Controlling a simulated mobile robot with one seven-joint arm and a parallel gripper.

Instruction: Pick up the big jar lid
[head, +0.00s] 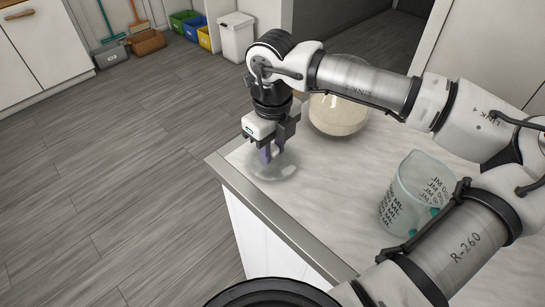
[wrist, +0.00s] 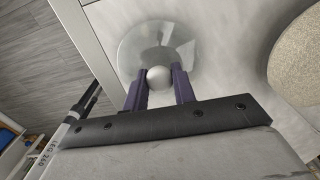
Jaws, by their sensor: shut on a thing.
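The big jar lid (head: 285,168) is a round, clear glass disc near the corner of the pale counter. The fingers hide part of the knob in the head view.
A big glass jar (head: 338,114) with pale contents stands just behind my gripper. A clear measuring jug (head: 412,190) stands on the counter (head: 330,200) at right. The counter's edge runs close to the lid's left. Bins (head: 236,38) stand far off on the floor.

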